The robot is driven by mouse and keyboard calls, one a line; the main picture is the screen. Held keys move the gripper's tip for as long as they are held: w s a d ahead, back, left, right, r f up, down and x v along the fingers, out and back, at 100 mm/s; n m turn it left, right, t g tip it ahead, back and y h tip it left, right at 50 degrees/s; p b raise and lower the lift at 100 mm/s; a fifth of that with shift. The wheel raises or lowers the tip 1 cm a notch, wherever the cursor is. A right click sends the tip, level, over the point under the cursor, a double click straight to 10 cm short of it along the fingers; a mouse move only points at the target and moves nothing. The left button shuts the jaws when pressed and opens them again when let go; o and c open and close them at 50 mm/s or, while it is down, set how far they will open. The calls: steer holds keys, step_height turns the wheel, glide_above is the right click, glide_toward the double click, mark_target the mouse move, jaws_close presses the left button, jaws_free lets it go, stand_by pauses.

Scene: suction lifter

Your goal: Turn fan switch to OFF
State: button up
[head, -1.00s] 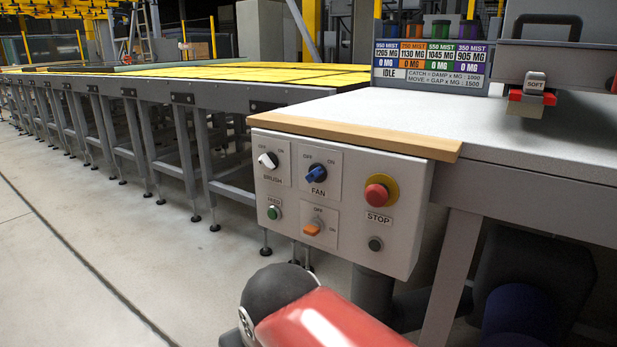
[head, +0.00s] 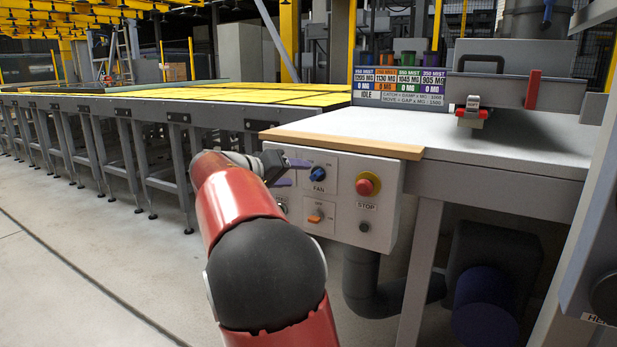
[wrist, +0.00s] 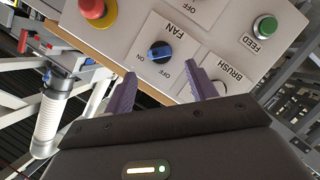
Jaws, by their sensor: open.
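The fan switch is a blue knob on a round black base. It shows in the head view (head: 317,174) and the wrist view (wrist: 159,52). Its pointer slants toward the ON mark. My gripper (head: 294,172) is at the panel's upper left, just left of the knob in the head view. In the wrist view, its two purple fingers (wrist: 161,77) are spread, with the knob lying beyond the gap between them. The fingers are empty, and I see no contact with the knob.
The grey control panel (head: 386,214) also carries a red stop button (head: 367,184), an orange switch (head: 315,216) and a green feed button (wrist: 264,26). The brush knob is mostly hidden by my gripper. A wooden edge strip (head: 340,143) juts above the panel.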

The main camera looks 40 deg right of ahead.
mark_target(316, 175)
steer(key=x, duration=0.6)
steer(key=shift+d+p, duration=0.2)
steer(key=shift+p, duration=0.2)
steer(key=shift+f, duration=0.15)
steer(key=c, duration=1)
